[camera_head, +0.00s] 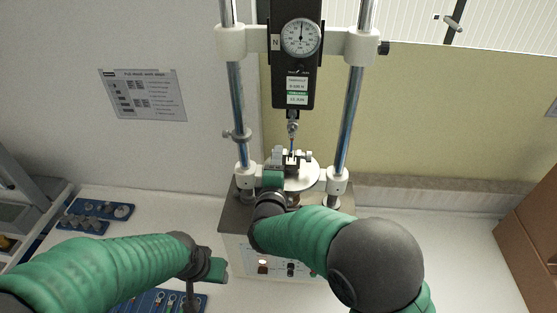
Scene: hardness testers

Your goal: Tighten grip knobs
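The hardness tester stands in the middle, with a round dial gauge (301,37) between two steel columns. Below the gauge, a small metal grip (291,160) sits on a round pale plate (310,174). A small knob (309,157) shows at the grip's right side. My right gripper (277,157) is at the grip's left side, and its fingers overlap that side. Whether it is shut on a left knob cannot be seen. My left gripper (218,270) is low, left of the tester's base, apart from the grip. Its finger opening is not clear.
The tester's base (232,216) stands on a white bench (152,214). Blue trays (85,222) with grey metal parts lie at the left. A blue tray with tools (150,303) lies at the front. Brown boxes (530,240) stand at the right.

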